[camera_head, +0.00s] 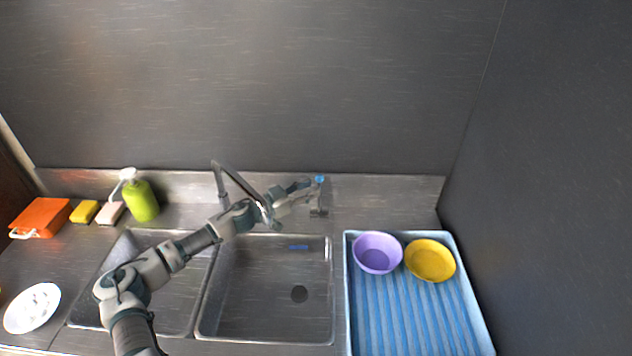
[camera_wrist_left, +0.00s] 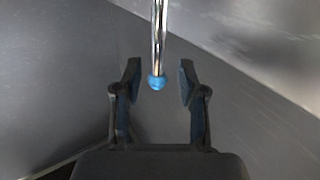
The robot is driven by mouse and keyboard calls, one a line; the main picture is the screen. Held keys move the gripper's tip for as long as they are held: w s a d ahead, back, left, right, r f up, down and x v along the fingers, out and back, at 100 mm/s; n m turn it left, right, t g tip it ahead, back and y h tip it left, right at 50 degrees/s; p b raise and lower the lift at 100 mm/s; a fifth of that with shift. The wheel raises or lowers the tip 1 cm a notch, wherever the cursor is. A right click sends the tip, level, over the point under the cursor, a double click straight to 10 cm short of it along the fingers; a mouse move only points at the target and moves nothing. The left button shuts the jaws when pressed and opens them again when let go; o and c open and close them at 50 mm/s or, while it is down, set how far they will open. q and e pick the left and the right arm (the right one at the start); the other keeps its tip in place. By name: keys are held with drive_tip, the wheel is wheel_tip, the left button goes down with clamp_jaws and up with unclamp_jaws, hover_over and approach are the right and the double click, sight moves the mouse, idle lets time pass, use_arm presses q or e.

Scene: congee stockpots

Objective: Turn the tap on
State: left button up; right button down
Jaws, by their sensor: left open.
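The tap's metal spout (camera_head: 222,180) rises behind the double sink and arches forward, partly covered by my left arm. To its right stands a metal tap handle (camera_head: 319,205) with a blue tip. In the left wrist view a chrome lever (camera_wrist_left: 159,35) ends in a blue ball (camera_wrist_left: 157,83) that shows between my two fingers. My left gripper (camera_head: 308,185) is open beside the handle, and it also shows in the left wrist view (camera_wrist_left: 160,72). A gap shows on both sides of the ball. My right gripper is out of view.
The right basin (camera_head: 265,315) holds a small blue item. A blue tray (camera_head: 347,300) with a purple bowl (camera_head: 378,252) and a yellow bowl (camera_head: 430,260) lies at right. A green soap bottle (camera_head: 141,200), sponges and an orange board (camera_head: 40,217) stand at left. A wall rises behind.

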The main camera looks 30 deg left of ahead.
sight(319, 185)
use_arm(q)
drive_tip(key=shift+p+x, duration=0.45)
drive_tip(key=shift+x, duration=1.6)
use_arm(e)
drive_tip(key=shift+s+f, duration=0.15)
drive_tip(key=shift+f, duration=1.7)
use_arm(q)
clamp_jaws()
